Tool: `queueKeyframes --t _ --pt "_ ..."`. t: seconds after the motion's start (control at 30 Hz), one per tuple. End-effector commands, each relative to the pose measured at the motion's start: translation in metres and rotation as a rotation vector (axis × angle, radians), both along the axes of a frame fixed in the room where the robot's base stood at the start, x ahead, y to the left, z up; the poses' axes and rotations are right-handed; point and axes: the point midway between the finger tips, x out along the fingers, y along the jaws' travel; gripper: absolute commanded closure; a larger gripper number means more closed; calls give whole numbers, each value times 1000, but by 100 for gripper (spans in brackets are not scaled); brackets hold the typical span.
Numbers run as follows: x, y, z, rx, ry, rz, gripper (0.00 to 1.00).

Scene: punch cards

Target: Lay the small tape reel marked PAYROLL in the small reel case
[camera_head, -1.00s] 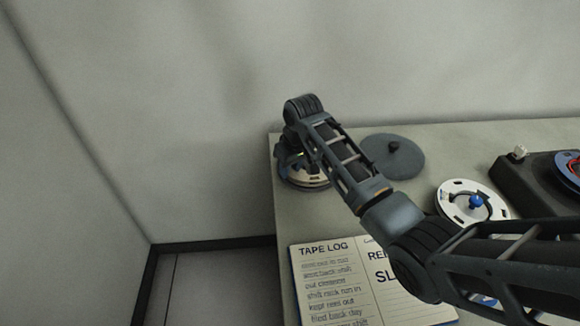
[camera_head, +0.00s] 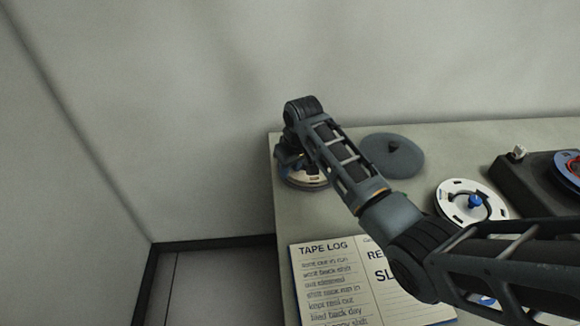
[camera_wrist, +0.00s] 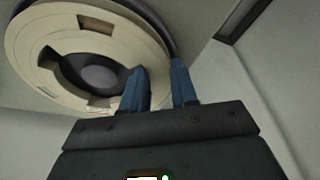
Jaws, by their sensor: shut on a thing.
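A cream reel (camera_head: 306,180) with slots around its hub is at the back left corner of the table, partly hidden by my wrist. In the wrist view the reel (camera_wrist: 85,75) is large and close, with a dark round centre. My gripper (camera_wrist: 158,88) has its blue fingers at the reel's rim and is shut on it. No PAYROLL mark can be read. A round blue-grey disc (camera_head: 405,160) with a dark central knob lies right of the reel; I cannot tell whether it is the small reel case or a lid.
A white reel (camera_head: 453,211) with a blue knob lies to the right. A dark tape machine (camera_head: 520,180) stands beyond it. An open tape log (camera_head: 330,280) lies at the front. The table's left edge is close to the held reel.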

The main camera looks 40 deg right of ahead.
Motion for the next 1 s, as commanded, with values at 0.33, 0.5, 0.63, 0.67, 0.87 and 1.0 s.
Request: queueKeyframes --t 0.33,0.5,0.63,0.67,0.87,1.0 --pt "0 0 -3 0 0 0 54" --pt "0 0 -3 0 0 0 42" --pt "0 0 -4 0 1 0 43" --pt "0 0 -4 0 1 0 46" --pt "0 0 -4 0 1 0 61" --pt "0 0 -4 0 1 0 61"
